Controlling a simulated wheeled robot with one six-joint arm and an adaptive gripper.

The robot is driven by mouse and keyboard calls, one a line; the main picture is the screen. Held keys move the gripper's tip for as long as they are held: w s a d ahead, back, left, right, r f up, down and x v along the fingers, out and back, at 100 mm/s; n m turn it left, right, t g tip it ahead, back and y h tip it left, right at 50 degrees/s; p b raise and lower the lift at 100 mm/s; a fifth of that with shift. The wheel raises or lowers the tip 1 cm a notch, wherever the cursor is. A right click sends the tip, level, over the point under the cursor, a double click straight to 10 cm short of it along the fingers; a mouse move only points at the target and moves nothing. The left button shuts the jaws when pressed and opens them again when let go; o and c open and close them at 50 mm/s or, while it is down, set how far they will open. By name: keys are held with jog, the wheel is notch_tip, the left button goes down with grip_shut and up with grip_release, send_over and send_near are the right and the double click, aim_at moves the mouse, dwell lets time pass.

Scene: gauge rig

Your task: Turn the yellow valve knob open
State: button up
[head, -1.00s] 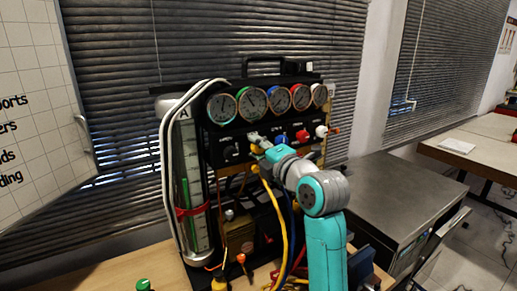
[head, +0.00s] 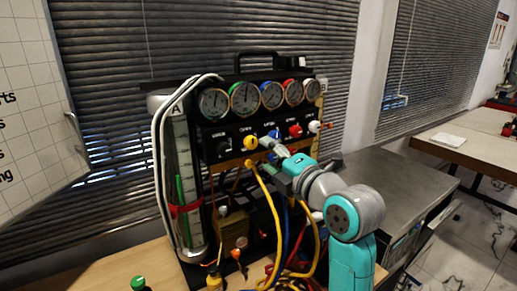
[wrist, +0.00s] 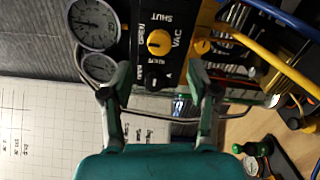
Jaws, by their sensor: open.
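The yellow valve knob (head: 251,142) is on the black front panel of the gauge rig, below the dials. In the wrist view the knob (wrist: 158,42) faces me beside printed lettering that includes SHUT and VAC. I cannot tell clearly which mark it points to. My gripper (wrist: 157,92) is open and empty, with one finger either side of the knob's line and the knob beyond the fingertips, apart from them. In the head view my gripper (head: 270,158) is just right of and in front of the knob.
Blue (head: 275,134), red (head: 295,131) and white (head: 314,127) knobs sit right of the yellow one. A yellow fitting (wrist: 202,47) with a yellow hose (head: 270,205) is just below it. Hoses hang in front of the rig. A clear cylinder (head: 183,180) stands left.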

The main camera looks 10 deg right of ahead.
jog(key=shift+v, duration=1.9)
jog(key=shift+f, duration=0.1)
jog(key=s+f+m+h, duration=0.15)
jog(key=f+m, duration=0.25)
jog(key=f, duration=0.4)
jog(key=s+f+m+h, duration=0.1)
jog(key=s+f+m, duration=0.15)
jog(key=f, duration=0.55)
jog(key=s+d+f+m+h, duration=0.1)
jog(key=s+f+m+h, duration=0.1)
jog(key=s+f+m, duration=0.9)
jog(key=s+f+m+g, duration=0.1)
jog(key=s+f+m, duration=0.2)
jog(key=s, duration=1.2)
jog(key=s+f+m+g+h, duration=0.1)
jog(key=s+f+m, duration=0.2)
jog(key=s+f, duration=0.4)
jog(key=f+v, duration=0.2)
jog(key=v, duration=0.7)
jog(key=shift+s, duration=0.45)
